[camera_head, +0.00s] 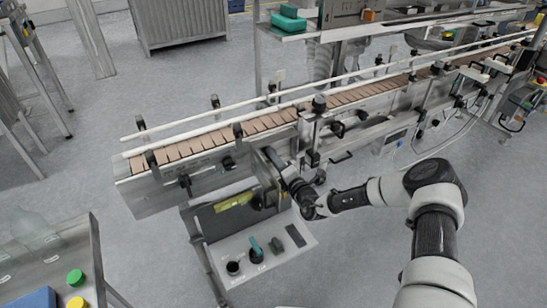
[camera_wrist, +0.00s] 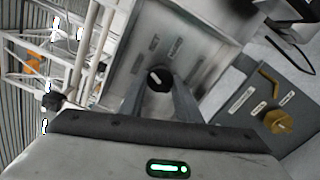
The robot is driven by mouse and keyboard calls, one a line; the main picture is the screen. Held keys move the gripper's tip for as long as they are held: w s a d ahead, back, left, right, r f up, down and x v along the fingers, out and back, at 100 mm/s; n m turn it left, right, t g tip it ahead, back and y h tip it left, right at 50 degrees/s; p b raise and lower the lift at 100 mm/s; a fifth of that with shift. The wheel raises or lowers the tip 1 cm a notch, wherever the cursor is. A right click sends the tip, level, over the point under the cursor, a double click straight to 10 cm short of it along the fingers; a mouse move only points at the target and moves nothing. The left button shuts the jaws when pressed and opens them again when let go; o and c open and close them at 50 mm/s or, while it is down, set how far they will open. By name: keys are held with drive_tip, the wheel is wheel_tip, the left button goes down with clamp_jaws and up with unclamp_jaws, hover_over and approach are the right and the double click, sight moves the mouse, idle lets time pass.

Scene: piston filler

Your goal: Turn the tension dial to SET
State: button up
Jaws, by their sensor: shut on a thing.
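The tension dial (camera_wrist: 158,78) is a round black knob with a pale mark on a grey metal plate (camera_wrist: 195,60). Small labels sit around its upper side in the wrist view; their words are too small to read surely, so I cannot tell which one the mark points at. My gripper (camera_wrist: 160,92) has one finger on each side of the dial and is shut on it. In the head view my gripper (camera_head: 277,172) is at the near side of the conveyor's end, and it and my wrist hide the dial.
The conveyor (camera_head: 215,138) with its rails runs to the upper right. Below my gripper is a control panel (camera_head: 275,262) with a black knob (camera_head: 233,267) and a teal-handled switch (camera_head: 256,248). A brass part (camera_wrist: 277,121) sits right of the dial. A table with bottles stands lower left.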

drive_tip(key=shift+m, duration=1.9)
drive_tip(key=o, duration=1.1)
drive_tip(key=shift+c, duration=0.2)
drive_tip(key=p+v, duration=0.2)
drive_tip(key=v, duration=1.5)
drive_tip(key=shift+s+d+p, duration=0.2)
drive_tip(key=shift+p, duration=0.15)
drive_tip(key=shift+r, duration=0.1)
